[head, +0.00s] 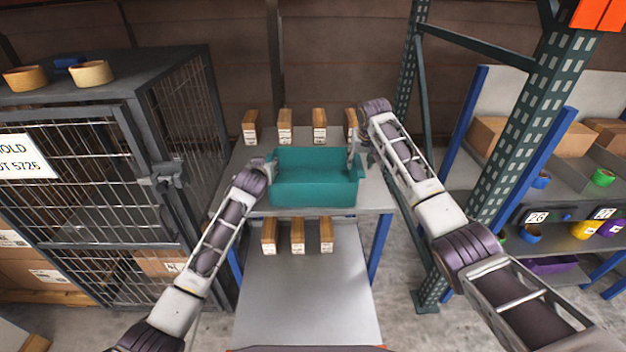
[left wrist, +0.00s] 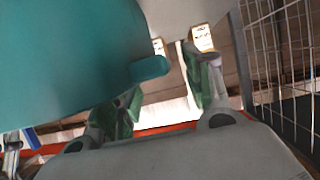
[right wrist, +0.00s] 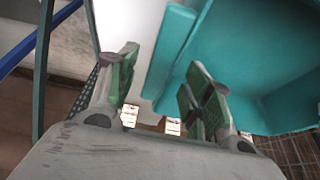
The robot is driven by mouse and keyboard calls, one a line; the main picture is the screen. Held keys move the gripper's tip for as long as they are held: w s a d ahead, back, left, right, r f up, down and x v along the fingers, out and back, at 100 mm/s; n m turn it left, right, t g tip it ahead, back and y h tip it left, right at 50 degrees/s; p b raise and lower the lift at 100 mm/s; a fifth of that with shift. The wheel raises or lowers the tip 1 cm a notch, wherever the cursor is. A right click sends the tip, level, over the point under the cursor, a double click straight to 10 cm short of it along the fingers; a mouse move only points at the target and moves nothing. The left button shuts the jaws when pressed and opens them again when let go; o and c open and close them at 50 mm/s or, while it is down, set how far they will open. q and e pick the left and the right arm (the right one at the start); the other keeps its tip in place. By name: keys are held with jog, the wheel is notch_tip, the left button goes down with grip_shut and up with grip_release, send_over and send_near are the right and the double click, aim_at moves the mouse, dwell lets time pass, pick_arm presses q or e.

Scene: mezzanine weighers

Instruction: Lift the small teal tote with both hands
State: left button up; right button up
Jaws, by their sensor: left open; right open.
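The small teal tote (head: 314,192) sits upright on a grey shelf table, and its inside looks empty. My left gripper (head: 267,164) is at the tote's left end. In the left wrist view its fingers (left wrist: 163,92) are apart, with the tote's handle (left wrist: 150,68) close to one finger. My right gripper (head: 358,152) is at the right end. In the right wrist view its fingers (right wrist: 165,85) are apart, with the tote's rim flange (right wrist: 168,52) appearing between them. Contact cannot be told in either wrist view.
Several small cartons (head: 285,126) stand in a row behind the tote. Three more cartons (head: 298,234) stand in front, lower down. A wire cage (head: 95,180) is at the left. A green rack post (head: 515,130) and bin shelves stand at the right.

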pick_arm(q)
jog(key=shift+x, duration=1.35)
pick_arm(e)
jog(key=shift+x, duration=1.4)
pick_arm(q)
grip_shut()
pick_arm(e)
grip_shut()
